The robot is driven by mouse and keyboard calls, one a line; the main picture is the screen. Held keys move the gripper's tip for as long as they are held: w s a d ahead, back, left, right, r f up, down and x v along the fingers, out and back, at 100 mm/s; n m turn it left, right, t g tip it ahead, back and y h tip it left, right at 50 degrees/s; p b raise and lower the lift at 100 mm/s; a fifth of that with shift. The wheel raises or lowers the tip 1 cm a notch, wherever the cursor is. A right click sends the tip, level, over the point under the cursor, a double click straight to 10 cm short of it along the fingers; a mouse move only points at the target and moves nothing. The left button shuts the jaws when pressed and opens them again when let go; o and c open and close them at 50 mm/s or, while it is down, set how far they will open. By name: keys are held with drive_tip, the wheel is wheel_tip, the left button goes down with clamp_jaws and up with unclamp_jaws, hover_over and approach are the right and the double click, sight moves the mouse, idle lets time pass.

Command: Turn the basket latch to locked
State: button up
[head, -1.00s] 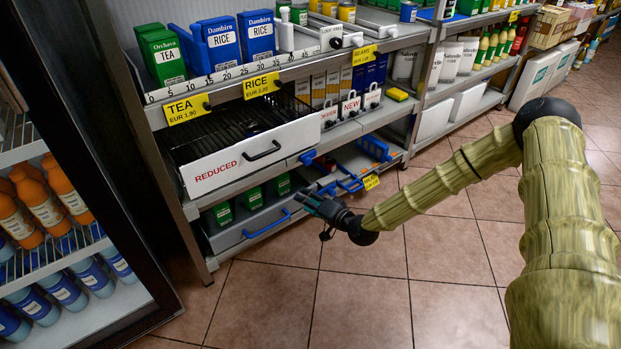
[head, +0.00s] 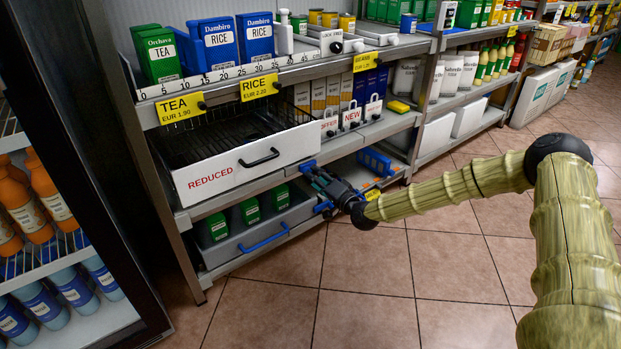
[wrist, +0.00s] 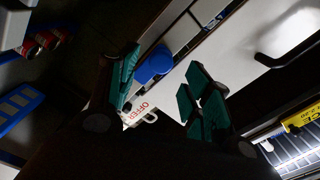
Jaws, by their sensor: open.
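The wire basket (head: 222,172) has a white front panel marked REDUCED and a black handle, and sits on the middle shelf. A blue part (head: 307,164) at its front right corner looks like the latch; my gripper partly hides it in the head view. In the wrist view a rounded blue part (wrist: 154,64) shows between my fingers, beside the white panel. My gripper (head: 314,174) is open and empty at this corner, its fingers either side of the blue part in the wrist view (wrist: 162,82). I cannot tell whether they touch it, or the latch's setting.
A grey drawer (head: 262,230) with a blue handle and green packs is below the basket. White tags (head: 350,116) reading OFFER and NEW stand close to the right. A blue basket (head: 374,162) is on the lower shelf. A bottle cooler (head: 75,250) stands left. The floor is clear.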

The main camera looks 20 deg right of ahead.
drive_tip(key=shift+b+x, duration=0.5)
drive_tip(key=shift+x, duration=1.35)
drive_tip(key=c, duration=1)
drive_tip(key=shift+c, duration=0.2)
drive_tip(key=shift+r+n+p, duration=0.1)
drive_tip(key=shift+n+p, duration=5.6)
drive_tip(key=shift+n, duration=3.4)
